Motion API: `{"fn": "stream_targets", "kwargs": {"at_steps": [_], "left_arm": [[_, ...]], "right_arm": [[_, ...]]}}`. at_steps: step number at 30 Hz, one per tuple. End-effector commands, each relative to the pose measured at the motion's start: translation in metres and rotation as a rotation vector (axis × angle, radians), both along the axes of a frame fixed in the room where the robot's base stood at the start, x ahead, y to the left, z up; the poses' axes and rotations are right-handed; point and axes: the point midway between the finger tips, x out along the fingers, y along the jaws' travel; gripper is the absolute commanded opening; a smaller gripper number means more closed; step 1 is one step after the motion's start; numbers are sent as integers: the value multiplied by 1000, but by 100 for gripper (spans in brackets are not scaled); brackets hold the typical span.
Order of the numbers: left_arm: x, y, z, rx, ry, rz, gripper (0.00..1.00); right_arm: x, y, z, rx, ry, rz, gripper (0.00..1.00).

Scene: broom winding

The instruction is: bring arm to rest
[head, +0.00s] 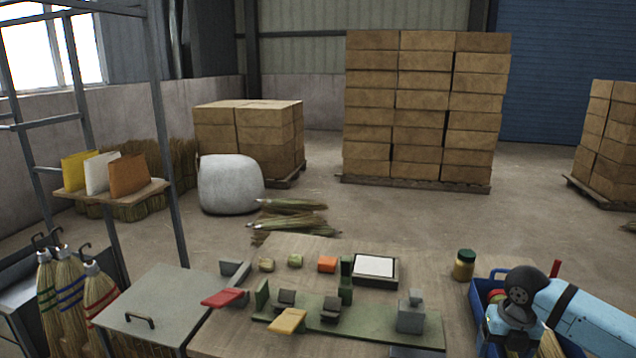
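My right arm, light blue with a dark round joint, reaches in from the right edge in the head view and bends down over a blue bin (482,296) at the table's right side. Its gripper is hidden or below the picture. My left arm and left gripper do not show. The wooden worktable (232,338) carries a green fixture (385,325) with dark clamps and a grey block (411,315).
A grey cabinet (160,300) and hanging brooms (68,300) are at the left.

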Motion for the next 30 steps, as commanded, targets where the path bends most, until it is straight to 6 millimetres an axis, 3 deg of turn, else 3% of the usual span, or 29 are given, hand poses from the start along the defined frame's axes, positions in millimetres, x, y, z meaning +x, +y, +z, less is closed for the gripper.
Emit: {"fn": "stream_targets", "kwargs": {"at_steps": [1,11,18,24,30], "left_arm": [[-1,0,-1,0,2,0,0],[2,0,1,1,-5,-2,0],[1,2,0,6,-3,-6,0],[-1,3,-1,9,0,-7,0],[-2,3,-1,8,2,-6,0]], "right_arm": [[-6,18,-19,30,-11,-38,79],[-36,107,-98,256,-115,-437,79],[-91,184,-155,579,-125,-969,79],[-145,215,-181,863,-59,-1490,79],[-195,214,-192,1087,14,-1923,79]]}}
